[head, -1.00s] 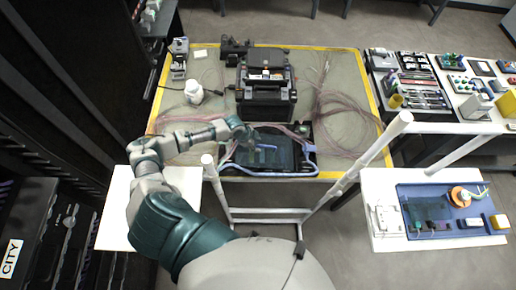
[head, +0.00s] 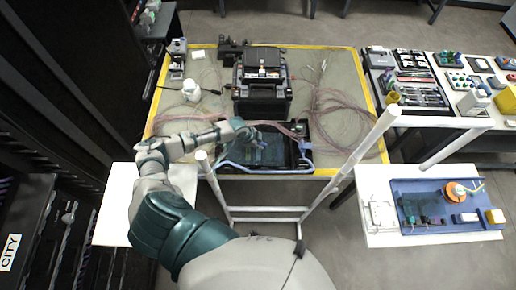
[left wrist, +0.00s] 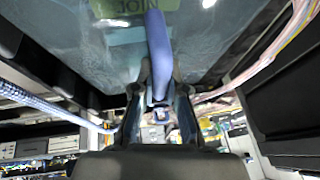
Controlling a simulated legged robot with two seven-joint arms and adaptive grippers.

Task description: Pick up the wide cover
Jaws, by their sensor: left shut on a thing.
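The wide cover appears as a dark translucent panel (head: 270,156) over the black tray at the table's front edge. In the left wrist view its pale see-through sheet (left wrist: 85,50) fills the top, with a yellow-green label marked JOIN. A blue bar (left wrist: 158,50) runs along the sheet down to my fingers, seemingly the cover's handle. My left gripper (head: 256,136) reaches in from the left over the cover. In the left wrist view its two dark fingers (left wrist: 158,105) are shut on the blue bar. Whether the cover is clear of the tray cannot be told.
A black splicing machine (head: 264,88) stands behind the tray. Pink fibre cables (head: 340,120) lie coiled at the right. A white bottle (head: 191,91) stands at the left. White rails (head: 350,160) rise in front. A side table holds a blue tray (head: 420,225).

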